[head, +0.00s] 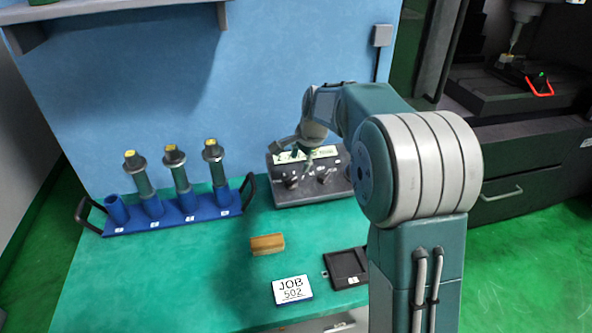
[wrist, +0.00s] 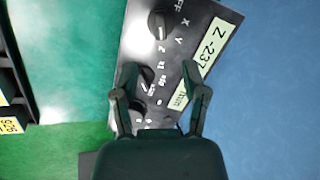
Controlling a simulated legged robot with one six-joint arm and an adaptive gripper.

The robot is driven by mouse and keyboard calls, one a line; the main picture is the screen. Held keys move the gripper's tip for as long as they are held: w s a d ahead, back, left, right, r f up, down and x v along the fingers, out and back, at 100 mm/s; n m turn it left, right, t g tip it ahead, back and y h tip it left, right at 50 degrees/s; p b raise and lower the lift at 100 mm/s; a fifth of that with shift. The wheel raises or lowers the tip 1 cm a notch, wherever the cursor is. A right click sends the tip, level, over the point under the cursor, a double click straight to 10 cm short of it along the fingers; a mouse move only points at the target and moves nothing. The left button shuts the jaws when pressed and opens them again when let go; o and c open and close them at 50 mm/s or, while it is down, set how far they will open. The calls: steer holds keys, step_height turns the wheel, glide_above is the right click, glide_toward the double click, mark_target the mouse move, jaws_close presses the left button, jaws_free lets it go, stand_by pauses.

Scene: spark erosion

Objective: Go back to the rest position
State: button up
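My gripper (head: 300,150) is above the grey control box (head: 312,191) at the back of the green bench. In the wrist view my gripper (wrist: 159,72) has its two fingers spread apart, with nothing held between them. Behind the fingers, the control box's face (wrist: 185,30) shows dark knobs (wrist: 155,25) and a pale display reading Z -237 (wrist: 208,62). Whether a fingertip touches the box cannot be told. My arm is bent, reaching from the right over the bench.
A blue rack (head: 180,218) with several numbered slots holds three dark cylindrical holders (head: 180,178). A wooden block (head: 267,244), a JOB 502 card (head: 292,290) and a black tray (head: 347,268) lie in front. A shelf (head: 110,8) overhangs upper left. A machine (head: 520,85) stands right.

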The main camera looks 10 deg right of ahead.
steer(key=shift+s+d+r, duration=0.1)
steer(key=shift+s+r, duration=0.1)
steer(key=shift+r, duration=0.4)
steer(key=s+a+r+n+t, duration=0.1)
steer(key=s+r+n, duration=0.25)
steer(key=s, duration=0.55)
steer(key=s+a+r+n, duration=0.1)
steer(key=s+r+n, duration=0.2)
steer(key=s+r, duration=0.35)
steer(key=s+f+n, duration=0.2)
steer(key=s+n, duration=0.1)
steer(key=s, duration=0.6)
steer(key=s+f+n+t+h, duration=0.1)
steer(key=s+n, duration=0.3)
steer(key=s, duration=0.5)
steer(key=shift+s+f+h, duration=0.3)
steer(key=shift+s+f, duration=0.1)
steer(key=shift+f, duration=0.3)
